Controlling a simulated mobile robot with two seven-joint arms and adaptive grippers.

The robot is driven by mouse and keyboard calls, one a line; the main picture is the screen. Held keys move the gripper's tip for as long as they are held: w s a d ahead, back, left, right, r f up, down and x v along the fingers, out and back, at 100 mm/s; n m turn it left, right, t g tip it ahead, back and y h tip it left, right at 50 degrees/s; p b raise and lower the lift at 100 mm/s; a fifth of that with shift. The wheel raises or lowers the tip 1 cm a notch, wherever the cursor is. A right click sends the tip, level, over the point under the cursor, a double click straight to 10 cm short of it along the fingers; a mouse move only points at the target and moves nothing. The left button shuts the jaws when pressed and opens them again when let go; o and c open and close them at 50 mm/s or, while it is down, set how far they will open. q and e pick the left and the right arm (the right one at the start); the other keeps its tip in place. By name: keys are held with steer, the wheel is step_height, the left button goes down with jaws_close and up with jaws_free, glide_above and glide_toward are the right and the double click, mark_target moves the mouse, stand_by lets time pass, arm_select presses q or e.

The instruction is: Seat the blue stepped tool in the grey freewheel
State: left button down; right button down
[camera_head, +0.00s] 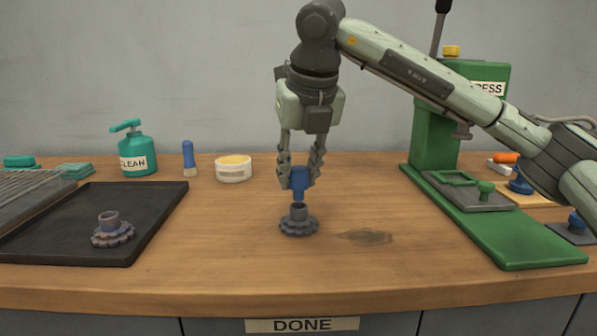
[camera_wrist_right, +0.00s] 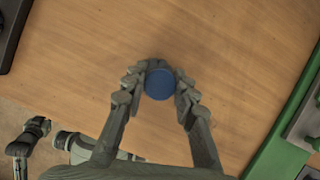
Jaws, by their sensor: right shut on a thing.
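The blue stepped tool (camera_head: 301,180) is upright in my right gripper (camera_head: 300,176), which points straight down. The gripper is shut on its upper part. The tool's round blue top shows between the fingertips in the right wrist view (camera_wrist_right: 159,84). The grey freewheel (camera_head: 298,225), toothed with a raised collar, lies flat on the bench directly below. The tool's narrower lower end is at the collar's mouth; I cannot tell whether it touches or has entered. In the wrist view the freewheel is hidden. Parts of my other arm show at that view's lower left; its jaws are unclear.
A second toothed part (camera_head: 112,231) lies on a black tray (camera_head: 160,215) at left. A green bottle (camera_head: 137,155), a blue-handled brush (camera_head: 189,157) and a yellow-topped tin (camera_head: 233,170) stand behind. A green press (camera_head: 437,140) stands at right. Bench around the freewheel is clear.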

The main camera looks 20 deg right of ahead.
stand_by(0.4)
steer(key=shift+f+b, duration=1.35)
steer(key=shift+f, duration=0.05)
steer(key=c, duration=1.1)
jaws_free()
steer(key=v, duration=1.2)
steer(key=shift+r, duration=0.1)
